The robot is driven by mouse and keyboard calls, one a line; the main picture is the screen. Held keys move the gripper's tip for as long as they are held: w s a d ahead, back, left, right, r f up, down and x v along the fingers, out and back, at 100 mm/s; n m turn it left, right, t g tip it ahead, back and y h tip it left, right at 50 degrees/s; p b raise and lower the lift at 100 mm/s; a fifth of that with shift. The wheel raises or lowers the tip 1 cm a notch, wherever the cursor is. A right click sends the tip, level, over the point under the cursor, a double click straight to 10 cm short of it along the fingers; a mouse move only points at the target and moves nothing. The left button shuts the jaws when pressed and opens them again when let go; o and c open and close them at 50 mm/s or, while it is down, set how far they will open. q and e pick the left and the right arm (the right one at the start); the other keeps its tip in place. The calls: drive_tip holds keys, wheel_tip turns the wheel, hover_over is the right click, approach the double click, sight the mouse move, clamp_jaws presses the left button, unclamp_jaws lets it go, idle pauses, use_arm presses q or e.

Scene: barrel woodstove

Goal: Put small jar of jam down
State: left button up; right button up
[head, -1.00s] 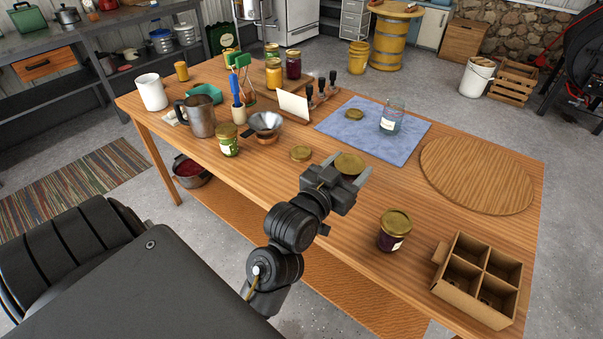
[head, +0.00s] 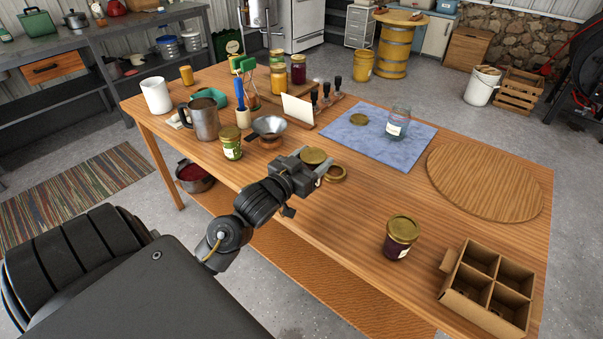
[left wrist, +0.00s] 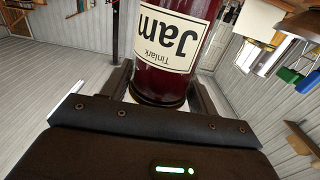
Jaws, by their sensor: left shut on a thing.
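My left gripper (head: 311,168) is shut on a small jar of dark red jam, whose gold lid (head: 314,156) shows in the head view. The jar is over the middle of the wooden table (head: 365,200). In the left wrist view the jar (left wrist: 172,50) is between the fingers, with a cream "Tinlark Jam" label that reads upside down there. The gripper hides most of the jar in the head view, and I cannot tell whether its base touches the table. My right gripper is not in view.
A gold ring (head: 335,174) lies just right of the gripper. A funnel (head: 268,128) and a green-labelled jar (head: 231,143) stand to its left. Another dark jam jar (head: 400,238) stands near a divided cardboard box (head: 487,285). Bare tabletop lies between the ring and that jar.

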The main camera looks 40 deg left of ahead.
use_arm(q)
drive_tip(key=shift+a+f, duration=0.75)
drive_tip(key=shift+f, duration=0.2)
drive_tip(key=shift+a+f, duration=0.75)
drive_tip(key=shift+f, duration=0.15)
drive_tip(key=shift+a+f, duration=0.15)
drive_tip(key=shift+f, duration=1.55)
drive_tip(key=shift+f, duration=0.15)
drive_tip(key=o, duration=1.3)
drive_tip(key=s+b, duration=0.1)
drive_tip(key=s, duration=1.1)
